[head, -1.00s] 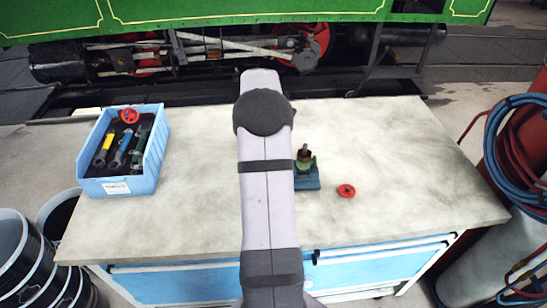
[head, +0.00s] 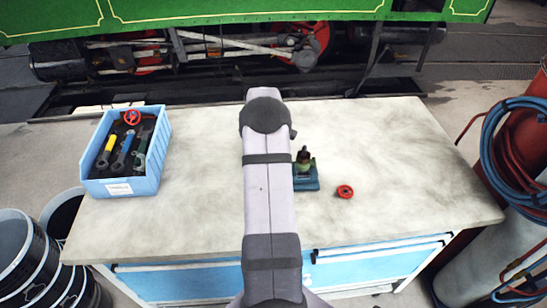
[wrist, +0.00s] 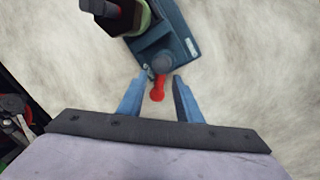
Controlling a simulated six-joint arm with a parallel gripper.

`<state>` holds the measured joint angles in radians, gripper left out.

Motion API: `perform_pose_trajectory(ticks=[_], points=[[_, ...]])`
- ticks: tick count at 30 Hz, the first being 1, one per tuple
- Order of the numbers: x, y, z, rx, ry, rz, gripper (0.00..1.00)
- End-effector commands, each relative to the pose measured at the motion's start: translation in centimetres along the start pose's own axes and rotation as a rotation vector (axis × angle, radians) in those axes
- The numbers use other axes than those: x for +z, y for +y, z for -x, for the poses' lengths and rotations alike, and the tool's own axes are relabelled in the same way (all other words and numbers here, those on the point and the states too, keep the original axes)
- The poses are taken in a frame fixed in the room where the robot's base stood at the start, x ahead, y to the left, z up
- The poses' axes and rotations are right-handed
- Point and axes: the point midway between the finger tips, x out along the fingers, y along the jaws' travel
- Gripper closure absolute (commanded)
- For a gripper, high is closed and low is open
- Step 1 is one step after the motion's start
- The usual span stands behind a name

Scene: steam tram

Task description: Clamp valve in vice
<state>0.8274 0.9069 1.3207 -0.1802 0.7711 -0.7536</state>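The teal vice (head: 312,184) stands on the bench right of my arm, partly hidden by it. The green valve with a dark stem (head: 305,163) sits upright at the vice; whether the jaws are tight on it I cannot tell. In the wrist view the vice (wrist: 178,38) is at top centre with the valve (wrist: 141,18) at its upper left. A red handle (wrist: 157,94) sticks out from the vice's near end. My gripper (wrist: 160,76) is open, one blue finger either side of this handle; contact is unclear. The head view hides my gripper behind the arm.
A red handwheel (head: 345,191) lies on the bench right of the vice. A blue bin (head: 122,186) with tools and another red wheel (head: 132,117) stands at the left. The right of the bench (head: 420,170) is clear. Hoses and cylinders stand beyond its right edge.

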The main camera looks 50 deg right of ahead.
Motion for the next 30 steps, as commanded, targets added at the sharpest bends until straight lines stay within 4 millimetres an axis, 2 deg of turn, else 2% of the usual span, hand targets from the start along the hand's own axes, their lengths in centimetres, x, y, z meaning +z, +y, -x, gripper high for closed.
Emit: perform_pose_trajectory(ticks=[5, 7, 9, 10, 16, 23, 30], points=[[0.00, 0.02, -0.02, 0.000, 0.000, 0.000, 0.68], [0.00, 0.02, 0.00, 0.000, 0.000, 0.000, 0.80], [0.00, 0.02, 0.00, 0.000, 0.000, 0.000, 0.97], [-0.01, 0.02, 0.01, 0.000, 0.000, 0.000, 1.00], [-0.05, 0.05, -0.13, 0.001, -0.003, -0.018, 1.00], [-0.11, 0.36, -0.18, 0.001, -0.025, -0.130, 1.00], [-0.10, 0.42, -0.03, 0.001, -0.027, -0.141, 1.00]])
